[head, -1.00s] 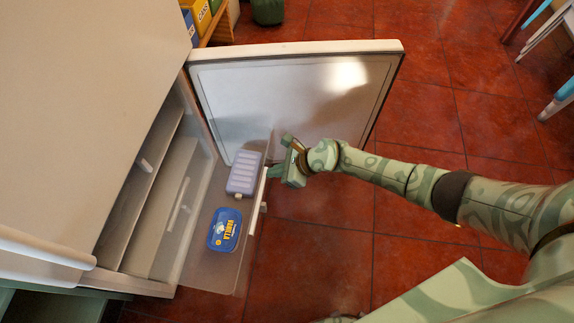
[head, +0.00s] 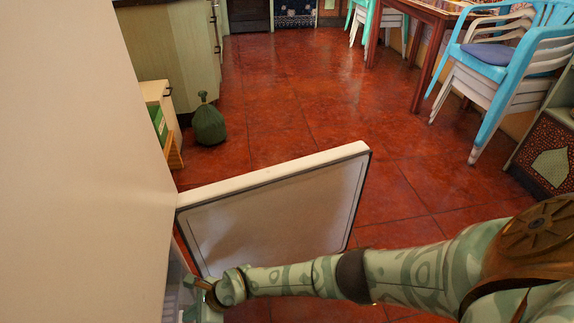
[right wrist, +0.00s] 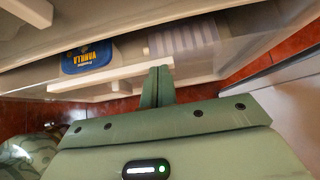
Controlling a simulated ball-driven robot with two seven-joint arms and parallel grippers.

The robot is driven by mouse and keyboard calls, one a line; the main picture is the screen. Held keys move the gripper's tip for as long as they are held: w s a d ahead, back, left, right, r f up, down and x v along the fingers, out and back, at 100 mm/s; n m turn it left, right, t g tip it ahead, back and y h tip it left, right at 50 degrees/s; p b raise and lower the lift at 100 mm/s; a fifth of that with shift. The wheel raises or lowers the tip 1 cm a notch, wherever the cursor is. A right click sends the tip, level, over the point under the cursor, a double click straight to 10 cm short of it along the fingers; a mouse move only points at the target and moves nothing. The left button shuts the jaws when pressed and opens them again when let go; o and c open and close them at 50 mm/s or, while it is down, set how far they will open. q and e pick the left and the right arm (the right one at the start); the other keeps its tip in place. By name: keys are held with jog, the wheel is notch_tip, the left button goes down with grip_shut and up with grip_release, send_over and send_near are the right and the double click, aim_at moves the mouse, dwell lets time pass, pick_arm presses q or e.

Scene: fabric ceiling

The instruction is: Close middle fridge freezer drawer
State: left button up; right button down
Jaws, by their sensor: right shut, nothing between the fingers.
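The freezer drawer shows in the right wrist view with its white front handle (right wrist: 110,80) running across the middle. Inside it lie a blue vanilla tub (right wrist: 88,57) and a lilac ribbed container (right wrist: 182,40). My right gripper (right wrist: 157,82) is shut and empty, its fingertips at the right end of the handle; I cannot tell whether they touch. In the head view the right gripper (head: 203,300) is low at the left, beside the fridge (head: 80,150). The fridge door (head: 285,210) stands open behind the arm. Most of the drawer is hidden there. My left gripper is out of view.
A green bag (head: 209,125) sits on the floor by a small cabinet (head: 160,110). Stacked blue and white chairs (head: 505,80) and a wooden table (head: 425,30) stand at the right. The red tiled floor (head: 300,90) between is clear.

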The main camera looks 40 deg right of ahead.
jog(key=w+a, duration=0.2)
jog(key=a, duration=0.1)
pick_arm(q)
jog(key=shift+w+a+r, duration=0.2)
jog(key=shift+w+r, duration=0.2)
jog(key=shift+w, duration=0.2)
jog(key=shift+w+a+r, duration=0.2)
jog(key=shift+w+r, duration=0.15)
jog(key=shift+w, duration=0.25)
pick_arm(e)
jog(key=shift+w+a+r, duration=0.1)
jog(key=shift+w+a, duration=0.05)
jog(key=shift+a, duration=0.05)
jog(key=shift+a+r, duration=0.1)
jog(key=shift+r, duration=0.1)
